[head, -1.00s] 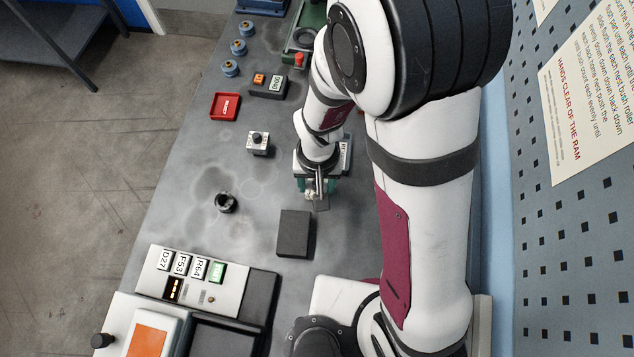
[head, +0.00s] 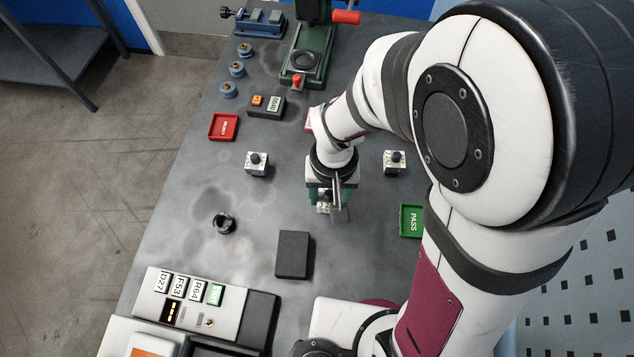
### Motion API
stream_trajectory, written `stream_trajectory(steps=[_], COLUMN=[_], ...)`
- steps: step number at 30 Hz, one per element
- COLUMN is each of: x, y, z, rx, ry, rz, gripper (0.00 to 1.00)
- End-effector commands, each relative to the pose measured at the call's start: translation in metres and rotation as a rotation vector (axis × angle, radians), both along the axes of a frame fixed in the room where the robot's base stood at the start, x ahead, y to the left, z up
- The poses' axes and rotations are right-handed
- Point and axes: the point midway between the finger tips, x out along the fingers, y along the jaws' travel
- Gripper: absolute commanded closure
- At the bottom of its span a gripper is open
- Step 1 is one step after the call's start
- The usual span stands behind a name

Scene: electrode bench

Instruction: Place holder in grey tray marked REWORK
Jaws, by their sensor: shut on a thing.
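My gripper (head: 328,208) is low over the middle of the bench, right of the black ring-shaped part and above the dark block in the picture. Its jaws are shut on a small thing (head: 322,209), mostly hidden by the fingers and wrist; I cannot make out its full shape. No REWORK marking is readable. A pale tray-like edge with reddish marking (head: 311,119) shows behind my forearm, mostly hidden.
A red tray (head: 223,127) is at left; a green PASS tray (head: 411,220) is at right.

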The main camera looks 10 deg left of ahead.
Motion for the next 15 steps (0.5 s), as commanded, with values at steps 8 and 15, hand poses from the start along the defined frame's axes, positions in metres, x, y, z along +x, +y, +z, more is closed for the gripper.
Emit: stream_trajectory(steps=[8,15], x=[0.003,0.023], y=[-0.065,-0.092], z=[0.039,0.056], rx=[0.002,-0.001], ry=[-0.005,-0.003], rz=[-0.007,0.061], gripper=[1.0,1.0])
